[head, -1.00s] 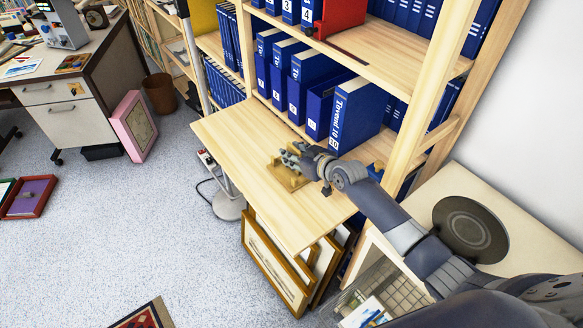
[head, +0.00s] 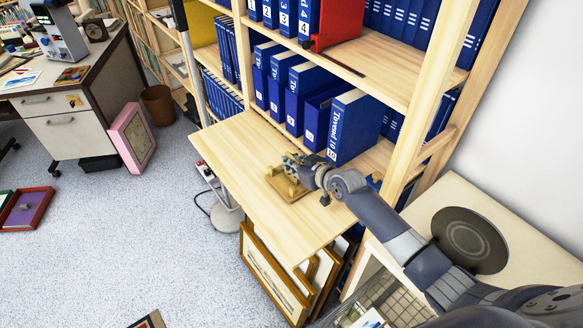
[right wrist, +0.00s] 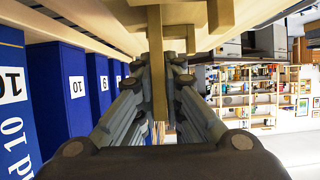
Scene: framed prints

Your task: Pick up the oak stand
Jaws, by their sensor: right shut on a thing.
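The oak stand (head: 283,187) is a small light-wood piece on the pull-out wooden shelf board (head: 240,165). In the head view its base appears to rest on the board, though a small gap cannot be ruled out. My right gripper (head: 292,167) is at the stand's far side, shut on an upright part of it. In the right wrist view the stand's wooden bar (right wrist: 158,85) runs between the two fingers. The gripper hides part of the stand. My left gripper is not in view.
Blue binders (head: 355,127) stand on the shelf just behind my right gripper. Framed prints (head: 270,275) lean below the board. A round dark disc (head: 468,240) lies on a pale surface at the right. The board's left part is clear.

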